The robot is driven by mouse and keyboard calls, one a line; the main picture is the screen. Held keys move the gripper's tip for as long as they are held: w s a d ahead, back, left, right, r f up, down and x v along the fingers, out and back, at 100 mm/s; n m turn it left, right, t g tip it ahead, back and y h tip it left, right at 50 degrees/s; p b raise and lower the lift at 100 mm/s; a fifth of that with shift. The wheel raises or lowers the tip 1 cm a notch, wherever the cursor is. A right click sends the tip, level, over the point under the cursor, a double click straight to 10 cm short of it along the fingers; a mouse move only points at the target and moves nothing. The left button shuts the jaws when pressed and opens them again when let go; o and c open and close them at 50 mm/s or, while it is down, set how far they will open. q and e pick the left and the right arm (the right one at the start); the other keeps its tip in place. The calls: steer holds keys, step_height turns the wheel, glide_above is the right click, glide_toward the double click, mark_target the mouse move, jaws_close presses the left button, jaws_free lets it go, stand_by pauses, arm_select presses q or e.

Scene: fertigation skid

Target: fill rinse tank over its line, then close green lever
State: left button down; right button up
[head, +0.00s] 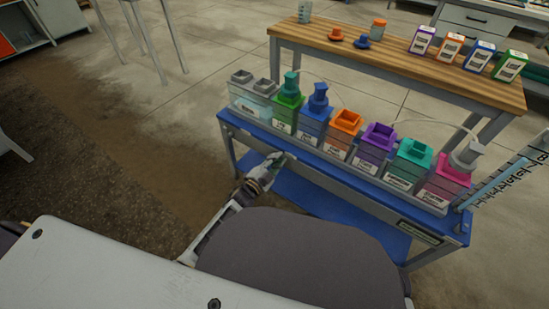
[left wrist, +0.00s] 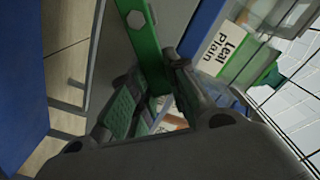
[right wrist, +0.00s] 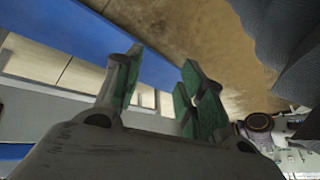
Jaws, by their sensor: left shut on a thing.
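My left gripper (head: 271,166) is at the front of the blue skid, below the green tank. In the left wrist view its fingers (left wrist: 152,82) are closed on the lower end of a green lever (left wrist: 142,38). A translucent tank (head: 250,103) with pale blue liquid stands at the skid's left end. Which tank is the rinse tank, and its fill line, cannot be made out. My right gripper (right wrist: 163,88) shows in the right wrist view, with its fingers apart and nothing between them. It is not visible in the head view.
Green (head: 285,114), blue (head: 312,122), orange (head: 343,131), purple (head: 372,149), teal (head: 408,167) and pink (head: 444,187) tanks line the blue skid (head: 330,166). A scaled tube (head: 505,184) rises at its right. A wooden table (head: 400,67) with cartons stands behind.

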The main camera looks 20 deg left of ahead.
arm_select(q)
steer(key=m, duration=0.1)
steer(key=f+m, duration=0.1)
steer(key=shift+s+d+f+m+b, duration=0.15)
steer(key=shift+d+f+m+b, duration=0.05)
steer(key=shift+d+m+b, duration=0.2)
steer(key=shift+s+d+f+m+b, duration=0.1)
steer(key=shift+f+m+b, duration=0.35)
steer(key=shift+m, duration=0.45)
steer(key=shift+d+f+m+b, duration=0.1)
steer(key=shift+f+m+b, duration=0.3)
steer(key=shift+m, duration=0.5)
steer(key=shift+s+d+f+m+b, duration=0.1)
steer(key=shift+f+m+b, duration=0.35)
steer(key=shift+m, duration=0.45)
arm_select(e)
steer(key=shift+t+y, duration=0.4)
steer(key=shift+w+a+f, duration=0.1)
steer(key=shift+a+f, duration=0.15)
steer(key=shift+f, duration=1.1)
steer(key=shift+a+f, duration=0.2)
steer(key=shift+f, duration=1.1)
arm_select(q)
steer(key=c, duration=1.4)
jaws_free()
steer(key=shift+w, duration=0.1)
steer(key=shift+o, duration=0.2)
steer(key=shift+a, duration=0.1)
steer(key=v, duration=1.2)
